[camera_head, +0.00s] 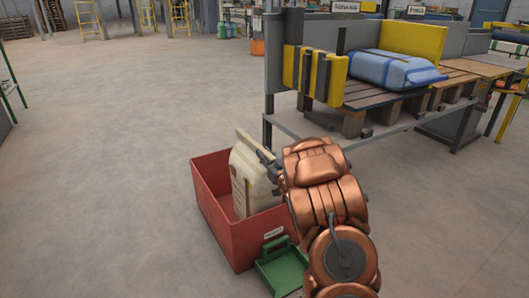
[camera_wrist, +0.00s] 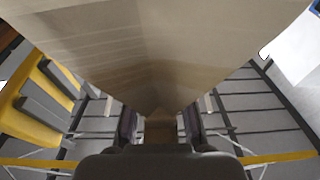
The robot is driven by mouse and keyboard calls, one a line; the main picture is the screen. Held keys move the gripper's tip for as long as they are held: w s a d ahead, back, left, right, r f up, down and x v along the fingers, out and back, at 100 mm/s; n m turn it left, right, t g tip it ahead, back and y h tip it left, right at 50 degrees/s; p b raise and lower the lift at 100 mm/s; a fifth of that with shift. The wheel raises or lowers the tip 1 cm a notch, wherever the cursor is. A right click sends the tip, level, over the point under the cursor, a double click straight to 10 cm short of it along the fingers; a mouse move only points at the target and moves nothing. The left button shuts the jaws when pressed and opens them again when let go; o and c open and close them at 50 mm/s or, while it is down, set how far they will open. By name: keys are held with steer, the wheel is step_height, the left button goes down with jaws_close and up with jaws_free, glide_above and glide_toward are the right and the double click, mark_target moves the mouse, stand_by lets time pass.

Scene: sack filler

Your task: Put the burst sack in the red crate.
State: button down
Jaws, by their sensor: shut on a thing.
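The pale cream sack (camera_head: 250,178) stands upright, slightly tilted, with its lower part inside the outline of the red crate (camera_head: 222,222). I cannot tell whether it touches the crate floor. My gripper (camera_head: 268,160) is at the sack's upper right side, shut on it. In the wrist view the sack (camera_wrist: 150,50) fills the upper middle and narrows down to between the fingers of my gripper (camera_wrist: 160,128). A tear is not clear in either view. The crate's label shows on its near right side, and my arm hides part of its right side.
A green tray-like piece (camera_head: 283,272) sits at the crate's near side. A slatted bench (camera_head: 372,100) with yellow and grey guards stands behind to the right, with a blue sack (camera_head: 395,70) on it. The floor to the left is clear.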

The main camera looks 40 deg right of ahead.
steer(key=c, duration=0.9)
jaws_free()
steer(key=shift+f, duration=0.1)
steer(key=v, duration=1.2)
